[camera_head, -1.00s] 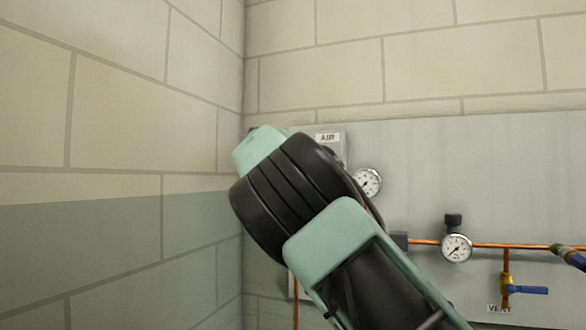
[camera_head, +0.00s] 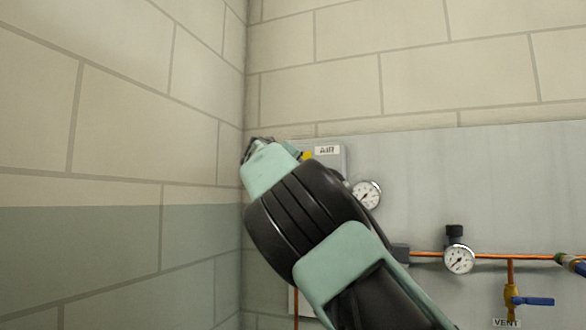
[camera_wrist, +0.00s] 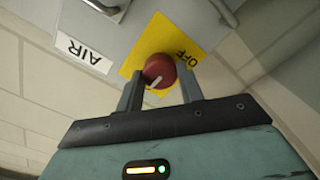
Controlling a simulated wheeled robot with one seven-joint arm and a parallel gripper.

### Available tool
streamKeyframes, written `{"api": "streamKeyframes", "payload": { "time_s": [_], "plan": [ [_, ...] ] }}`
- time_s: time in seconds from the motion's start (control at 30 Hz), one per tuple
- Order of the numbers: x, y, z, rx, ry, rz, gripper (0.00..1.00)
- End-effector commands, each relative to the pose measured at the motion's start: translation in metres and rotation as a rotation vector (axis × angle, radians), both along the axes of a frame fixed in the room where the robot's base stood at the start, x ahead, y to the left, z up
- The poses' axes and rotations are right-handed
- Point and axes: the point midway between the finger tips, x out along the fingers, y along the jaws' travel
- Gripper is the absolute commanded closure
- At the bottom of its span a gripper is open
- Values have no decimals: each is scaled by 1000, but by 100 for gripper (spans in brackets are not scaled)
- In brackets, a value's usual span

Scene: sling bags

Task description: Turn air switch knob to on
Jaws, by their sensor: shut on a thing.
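The air switch knob (camera_wrist: 159,71) is red with a pale pointer mark, on a yellow plate (camera_wrist: 147,42) that reads OFF in the wrist view. The white AIR label (camera_wrist: 83,52) is on the grey box beside it. My gripper (camera_wrist: 160,84) has its two fingers on either side of the knob, shut on it. In the head view my gripper (camera_head: 258,147) is at the left side of the AIR box (camera_head: 331,165). There my arm hides the knob, and only a bit of yellow plate (camera_head: 306,156) shows.
A round gauge (camera_head: 367,194) is right of the box. A second gauge (camera_head: 459,260) sits on a copper pipe (camera_head: 510,257), with a blue-handled valve (camera_head: 530,301) above the VENT label (camera_head: 506,323). The block wall (camera_head: 130,140) is close on the left.

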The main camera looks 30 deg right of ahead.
Motion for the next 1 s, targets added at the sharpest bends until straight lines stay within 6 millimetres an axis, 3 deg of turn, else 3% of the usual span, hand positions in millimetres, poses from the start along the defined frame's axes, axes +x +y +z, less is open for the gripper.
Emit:
{"api": "streamKeyframes", "payload": {
  "time_s": [0.07,0.1,0.17,0.57,1.0],
  "plan": [
    [0,-1,-2,5,1,-3,86],
    [0,-1,-2,5,1,-3,52],
    [0,-1,-2,4,2,-2,41],
    [-4,8,-2,0,0,3,41],
    [-56,75,-5,3,0,5,41]
  ]
}}
